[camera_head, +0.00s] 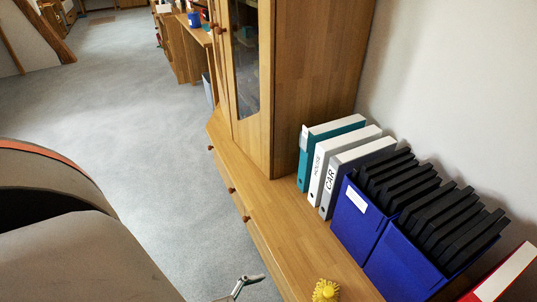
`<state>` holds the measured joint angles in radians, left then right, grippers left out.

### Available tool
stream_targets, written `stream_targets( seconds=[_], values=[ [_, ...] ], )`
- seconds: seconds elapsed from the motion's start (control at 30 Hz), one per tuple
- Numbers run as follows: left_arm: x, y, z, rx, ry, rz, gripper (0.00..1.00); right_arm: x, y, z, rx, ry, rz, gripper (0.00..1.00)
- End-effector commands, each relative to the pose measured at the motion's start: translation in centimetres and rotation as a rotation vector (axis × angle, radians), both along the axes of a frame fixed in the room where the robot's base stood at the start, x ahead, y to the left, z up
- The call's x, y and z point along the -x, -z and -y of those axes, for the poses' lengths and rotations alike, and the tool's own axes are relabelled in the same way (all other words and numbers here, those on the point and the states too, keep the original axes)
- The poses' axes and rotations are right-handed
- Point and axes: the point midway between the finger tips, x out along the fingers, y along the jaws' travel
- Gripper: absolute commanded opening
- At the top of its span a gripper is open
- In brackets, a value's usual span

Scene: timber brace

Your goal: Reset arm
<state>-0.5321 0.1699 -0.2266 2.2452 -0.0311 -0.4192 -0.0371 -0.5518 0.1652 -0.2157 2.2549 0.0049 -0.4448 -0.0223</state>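A small metallic piece, which looks like part of one of my grippers (243,287), shows at the bottom edge, left of the yellow spiky object. Its arm is cut off by the frame, so I cannot tell which arm it belongs to. Whether it is open or shut is not clear. I see nothing held in it. No second gripper can be made out.
A long low wooden cabinet (258,222) runs along the right, with a tall cabinet (318,75) on it. Several binders (335,140), blue boxes (357,222) of black items and a yellow spiky object (325,291) stand on top. The grey carpet (140,120) is open.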

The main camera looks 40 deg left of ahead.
Motion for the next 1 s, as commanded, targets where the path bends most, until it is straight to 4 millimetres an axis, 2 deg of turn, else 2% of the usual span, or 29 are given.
stream_targets(
  seconds=[0.1, 0.37, 0.53, 0.6, 0.73, 0.87, 1.0],
  values=[
    [0.9, 0.4, -0.4, 0.025, -0.025, -0.041, 0.89, 0.0, 0.0, 0.0, 0.0, 0.0, 0.0, 0.4],
    [0.9, 0.4, -0.4, 0.026, -0.025, -0.04, 0.89, -0.1, -0.1, 0.0, 0.001, 0.0, 0.002, 0.4],
    [0.0, -1.7, -0.4, 0.029, -0.028, -0.008, 0.89, -1.6, -3.2, 0.0, -0.003, 0.002, 0.055, 0.4],
    [-0.3, -3.1, -0.4, 0.034, -0.031, 0.007, 0.89, -1.2, -3.4, 0.1, -0.007, 0.009, 0.045, 0.4],
    [-0.5, -5.4, -0.5, 0.042, -0.041, 0.016, 0.89, -1.4, -5.7, 0.1, -0.016, 0.018, 0.053, 0.4],
    [0.2, -6.2, -0.5, 0.052, -0.052, -0.006, 0.89, -0.7, -6.6, 0.2, -0.026, 0.03, 0.032, 0.4],
    [1.3, -6.1, -0.6, 0.059, -0.062, -0.04, 0.89, 0.4, -6.5, 0.3, -0.034, 0.039, 0.0, 0.4]
  ],
)
